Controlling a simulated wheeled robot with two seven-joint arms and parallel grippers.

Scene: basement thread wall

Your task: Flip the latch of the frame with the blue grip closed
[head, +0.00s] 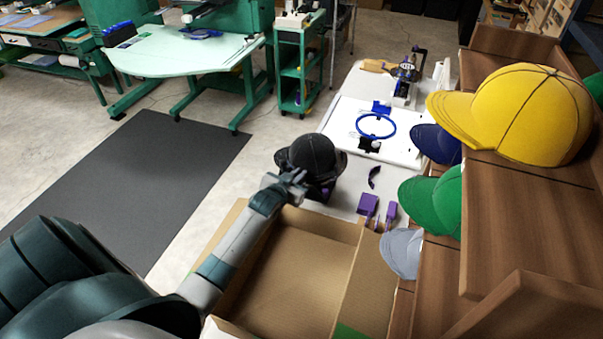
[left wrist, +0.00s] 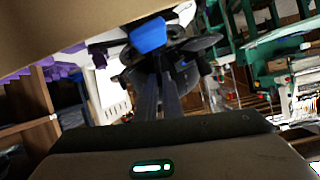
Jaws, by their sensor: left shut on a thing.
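A black cap (head: 316,154) sits on a dark frame at the left edge of the light table. My left gripper (head: 295,181) is right against the near side of this frame, below the cap; the contact is too small to make out there. In the left wrist view a bright blue grip (left wrist: 148,36) shows amid dark frame parts, at the end of my left gripper's fingers (left wrist: 160,80). The fingers are close together and shut on it. The latch's exact angle is hidden by the fingers and dark parts. My right gripper is not in view.
An open cardboard box (head: 300,270) stands under my left forearm. Purple pieces (head: 368,205) lie on the table to the right. A blue hoop (head: 376,125) lies on a white board behind. Wooden shelves (head: 520,210) with caps, including a yellow cap (head: 525,110), border the right.

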